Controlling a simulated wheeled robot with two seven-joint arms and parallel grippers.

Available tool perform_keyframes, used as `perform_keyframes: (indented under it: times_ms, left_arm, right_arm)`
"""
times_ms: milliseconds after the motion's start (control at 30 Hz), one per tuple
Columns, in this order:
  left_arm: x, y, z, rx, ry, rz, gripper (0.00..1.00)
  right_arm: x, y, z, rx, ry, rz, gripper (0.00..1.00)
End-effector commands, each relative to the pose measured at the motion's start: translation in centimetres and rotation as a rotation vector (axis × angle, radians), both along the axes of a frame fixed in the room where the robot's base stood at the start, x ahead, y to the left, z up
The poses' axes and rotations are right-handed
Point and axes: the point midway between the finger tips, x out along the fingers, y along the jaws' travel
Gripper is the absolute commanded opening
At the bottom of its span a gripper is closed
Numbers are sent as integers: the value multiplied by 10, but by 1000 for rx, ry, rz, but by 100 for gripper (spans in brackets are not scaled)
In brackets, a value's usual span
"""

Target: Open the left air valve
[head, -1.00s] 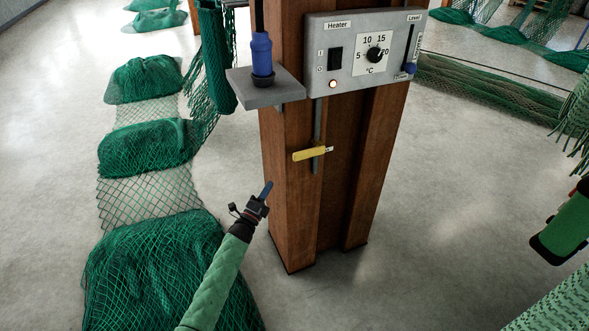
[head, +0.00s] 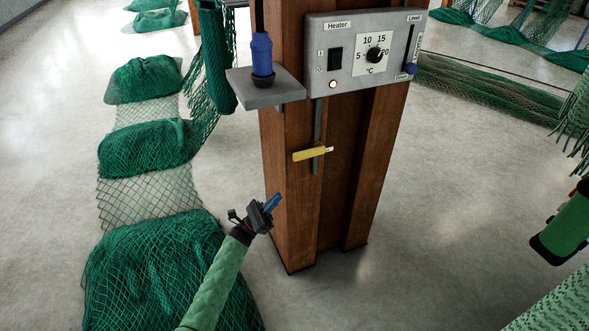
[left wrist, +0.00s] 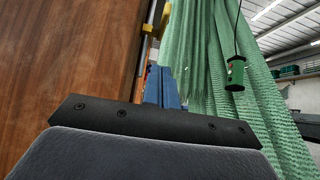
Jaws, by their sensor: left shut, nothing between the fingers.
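The air valve shows as a yellow lever handle (head: 312,153) on a thin grey pipe (head: 317,120) that runs down the wooden post. The lever lies roughly crosswise to the pipe. My left gripper (head: 272,202) is in front of the post's lower left side, below and left of the lever and apart from it. Its blue fingers are shut with nothing between them. In the left wrist view the blue fingers (left wrist: 162,87) point up beside the post, and a yellow part (left wrist: 149,28) shows beyond them. My right gripper is not in view.
The wooden post (head: 290,190) carries a heater box (head: 345,75) and a grey shelf (head: 262,92) with a blue connector (head: 262,55). Green nets (head: 150,265) lie on the floor at left. A green pendant (head: 565,228) shows at right.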

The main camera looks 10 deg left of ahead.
Motion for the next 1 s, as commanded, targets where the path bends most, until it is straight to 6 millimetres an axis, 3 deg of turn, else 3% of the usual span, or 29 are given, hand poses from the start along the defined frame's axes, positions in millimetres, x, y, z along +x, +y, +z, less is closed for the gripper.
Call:
perform_keyframes:
  times_ms: [433,1000]
  left_arm:
    - [4,-5,7,-1,0,-1,0]
    - [40,-61,75,-2,1,0,0]
  right_arm:
    - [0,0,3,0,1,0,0]
    - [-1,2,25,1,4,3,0]
